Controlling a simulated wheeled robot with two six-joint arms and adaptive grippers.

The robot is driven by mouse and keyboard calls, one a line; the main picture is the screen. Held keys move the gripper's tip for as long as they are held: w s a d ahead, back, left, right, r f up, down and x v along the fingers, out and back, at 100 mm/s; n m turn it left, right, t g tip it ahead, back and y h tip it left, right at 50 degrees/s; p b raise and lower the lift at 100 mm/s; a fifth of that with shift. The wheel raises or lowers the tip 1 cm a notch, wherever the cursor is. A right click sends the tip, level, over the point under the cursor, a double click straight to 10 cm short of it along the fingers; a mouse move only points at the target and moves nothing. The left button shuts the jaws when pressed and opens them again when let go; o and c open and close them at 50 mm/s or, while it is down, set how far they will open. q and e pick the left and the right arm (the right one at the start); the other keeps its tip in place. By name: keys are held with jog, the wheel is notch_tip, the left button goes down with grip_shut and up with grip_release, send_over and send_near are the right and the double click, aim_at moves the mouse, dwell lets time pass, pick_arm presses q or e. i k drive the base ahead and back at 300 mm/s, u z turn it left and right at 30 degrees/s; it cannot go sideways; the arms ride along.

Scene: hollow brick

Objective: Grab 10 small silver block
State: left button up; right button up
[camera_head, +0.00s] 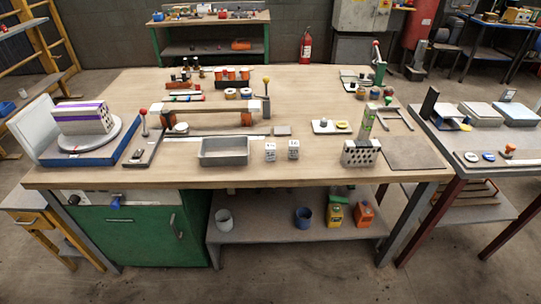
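Two small pale silver-grey blocks stand side by side near the front middle of the wooden table, a left block (270,152) and a right block (293,149). Both have dark marks on their front faces. A metal tray (224,160) sits just left of them and looks empty. A pale block with dark holes (360,155), like a hollow brick, stands to the right near the front edge. A larger white and purple block (80,118) rests on a round turntable at the left. Neither of my grippers is in view.
The wooden table (330,110) has bare room in the middle. Lever tools with a red knob (143,112) and a yellow knob (266,90) flank a long bar fixture. A flat dark plate (415,153) lies at the right. A second table (500,140) adjoins on the right.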

aim_at(293, 145)
jog(key=z, duration=0.3)
jog(key=k, duration=0.5)
jog(key=z, duration=1.6)
jog(key=i, duration=0.8)
jog(key=u, duration=0.5)
jog(key=i, duration=0.75)
jog(key=u, duration=0.75)
